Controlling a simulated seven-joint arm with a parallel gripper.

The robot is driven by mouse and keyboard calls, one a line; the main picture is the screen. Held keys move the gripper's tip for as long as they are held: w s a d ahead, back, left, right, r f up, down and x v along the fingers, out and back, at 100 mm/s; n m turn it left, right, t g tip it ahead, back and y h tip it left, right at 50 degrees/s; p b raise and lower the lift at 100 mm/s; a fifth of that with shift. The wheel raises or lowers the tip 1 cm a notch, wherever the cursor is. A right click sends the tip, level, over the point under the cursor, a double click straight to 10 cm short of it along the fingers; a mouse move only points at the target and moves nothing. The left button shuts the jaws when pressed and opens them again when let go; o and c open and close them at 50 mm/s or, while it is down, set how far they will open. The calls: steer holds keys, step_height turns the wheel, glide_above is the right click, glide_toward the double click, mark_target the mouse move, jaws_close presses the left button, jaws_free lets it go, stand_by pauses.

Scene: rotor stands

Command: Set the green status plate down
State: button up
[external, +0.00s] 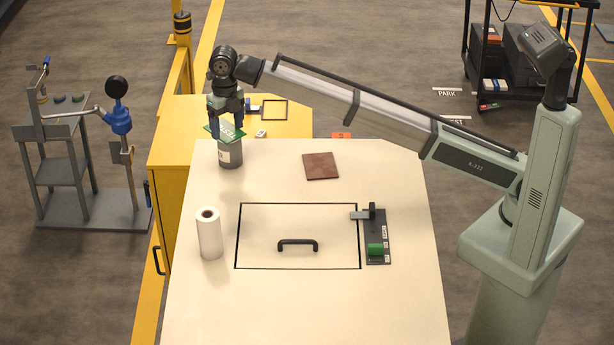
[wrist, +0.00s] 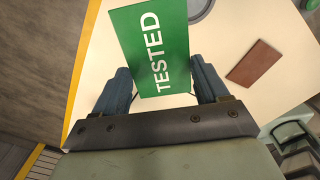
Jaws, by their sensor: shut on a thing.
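The green status plate (wrist: 155,45) reads "TESTED" in white and fills the top middle of the wrist view. My gripper (wrist: 161,80) is shut on it, with one blue finger at each side. In the external view the plate (external: 226,131) is tilted below my gripper (external: 227,116), at the far left of the cream table (external: 270,330). A grey can (external: 230,157) with a pale label stands there. The plate overlaps its top in the picture; I cannot tell whether they touch. In the wrist view part of the can's round rim (wrist: 199,10) shows beyond the plate.
A red-brown square plate (external: 320,166) lies on the table. A white roll (external: 209,234) stands at the left. A yellow cabinet (external: 171,170) adjoins the table's left side.

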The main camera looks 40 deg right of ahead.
steer(key=s+a+n, duration=0.1)
steer(key=s+a, duration=0.6)
steer(key=a, duration=0.1)
steer(key=s+a+n, duration=0.1)
steer(key=s+a, duration=0.6)
steer(key=a, duration=0.1)
steer(key=s+a+n, duration=0.1)
steer(key=s+a, duration=0.6)
steer(key=a, duration=0.2)
steer(key=shift+s+f+n, duration=0.1)
steer(key=shift+n, duration=0.2)
steer(key=n, duration=0.1)
glide_above(219, 305)
steer(key=shift+n, duration=0.3)
steer(key=shift+f, duration=7.65)
steer(key=shift+f, duration=0.15)
steer(key=o, duration=1.1)
